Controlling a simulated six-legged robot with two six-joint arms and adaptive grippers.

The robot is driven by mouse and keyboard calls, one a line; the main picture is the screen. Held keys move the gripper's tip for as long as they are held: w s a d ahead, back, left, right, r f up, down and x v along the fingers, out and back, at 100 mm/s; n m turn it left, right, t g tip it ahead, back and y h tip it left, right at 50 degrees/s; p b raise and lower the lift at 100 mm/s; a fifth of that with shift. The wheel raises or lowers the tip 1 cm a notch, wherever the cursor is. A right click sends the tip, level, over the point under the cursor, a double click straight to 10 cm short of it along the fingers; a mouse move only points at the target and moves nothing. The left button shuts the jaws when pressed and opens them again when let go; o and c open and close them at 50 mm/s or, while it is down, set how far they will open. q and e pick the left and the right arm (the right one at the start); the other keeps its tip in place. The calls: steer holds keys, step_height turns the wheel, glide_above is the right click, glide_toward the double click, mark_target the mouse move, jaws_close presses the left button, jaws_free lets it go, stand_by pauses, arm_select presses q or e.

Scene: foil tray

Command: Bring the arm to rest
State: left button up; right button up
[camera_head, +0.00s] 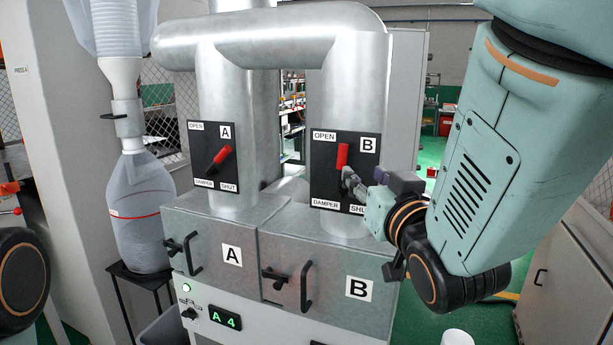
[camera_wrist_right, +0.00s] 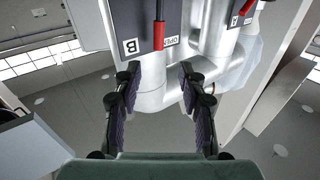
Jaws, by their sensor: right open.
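My right gripper (camera_head: 352,180) is in front of the lower part of damper plate B (camera_head: 327,178). In the right wrist view its two fingers (camera_wrist_right: 158,82) stand apart with nothing between them. The red handle of damper B (camera_head: 342,156) points straight up, just above the fingertips. That handle also shows in the right wrist view (camera_wrist_right: 159,36), beyond the fingertips and apart from them. The red handle of damper A (camera_head: 222,155) is tilted, its red end up and to the right. My left gripper is not in view.
Metal boxes A (camera_head: 215,275) and B (camera_head: 330,285) with black handles stand below the pipes (camera_head: 265,40). A clear bag (camera_head: 140,205) hangs at the left over a black stool (camera_head: 145,275). A grey cabinet (camera_head: 570,265) stands at the right. Green floor shows between.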

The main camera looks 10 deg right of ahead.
steer(key=s+d+f+g+b, duration=0.1)
steer(key=s+f+g+b, duration=0.2)
steer(key=f, duration=1.1)
steer(key=s+f+n+g+b, duration=0.1)
steer(key=s+f+g+b, duration=0.25)
steer(key=f, duration=0.95)
steer(key=s+d+f+g+b, duration=0.15)
steer(key=f+g+b, duration=0.25)
steer(key=f, duration=1)
steer(key=s+f+g+b, duration=0.8)
steer(key=s+f+b, duration=0.3)
steer(key=s+f, duration=1.5)
step_height(320, 180, down, 4)
steer(key=shift+s+d+r+m, duration=0.2)
steer(key=shift+s+m, duration=0.1)
steer(key=shift+m, duration=0.1)
steer(key=shift+c, duration=0.2)
